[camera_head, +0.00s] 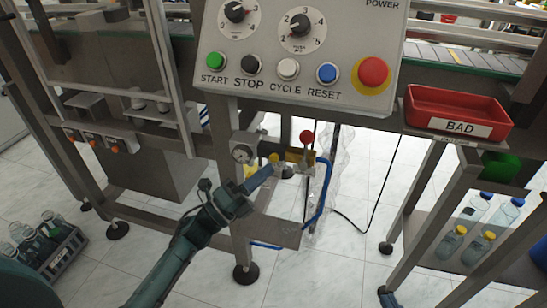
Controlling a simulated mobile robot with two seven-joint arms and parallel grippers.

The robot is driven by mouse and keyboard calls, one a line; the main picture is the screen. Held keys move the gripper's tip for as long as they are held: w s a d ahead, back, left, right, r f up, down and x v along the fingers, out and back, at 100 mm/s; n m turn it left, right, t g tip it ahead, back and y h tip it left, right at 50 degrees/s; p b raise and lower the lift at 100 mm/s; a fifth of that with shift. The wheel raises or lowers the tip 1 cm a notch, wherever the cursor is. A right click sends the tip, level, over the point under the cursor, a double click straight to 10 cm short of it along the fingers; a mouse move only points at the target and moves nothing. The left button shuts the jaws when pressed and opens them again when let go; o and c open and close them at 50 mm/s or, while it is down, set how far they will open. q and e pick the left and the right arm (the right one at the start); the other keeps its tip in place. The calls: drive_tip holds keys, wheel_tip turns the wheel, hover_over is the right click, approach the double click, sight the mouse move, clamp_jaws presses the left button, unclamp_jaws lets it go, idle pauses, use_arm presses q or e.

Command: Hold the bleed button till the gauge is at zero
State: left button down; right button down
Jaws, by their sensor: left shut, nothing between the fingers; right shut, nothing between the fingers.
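The small round gauge (241,152) with a white dial sits on the frame below the control panel; its needle is too small to read. To its right is a brass air fitting (296,157) with a red-knobbed lever (306,137) above it. A small yellow part (274,158), perhaps the bleed button, is at the fitting's left end. My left gripper (268,172) comes from the lower left, shut and empty, its blue tips right by the yellow part; I cannot tell whether they touch.
The control panel (350,45) with buttons and dials overhangs the fitting. A blue hose (325,190) loops down beside it. A red BAD tray (460,108) is at right, above a shelf with several bottles (478,240). A bottle crate (58,258) stands at lower left.

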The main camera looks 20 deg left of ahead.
use_arm(q)
drive_tip(key=s+p, duration=0.1)
drive_tip(key=s, duration=0.3)
drive_tip(key=shift+s, duration=0.15)
idle(0.4)
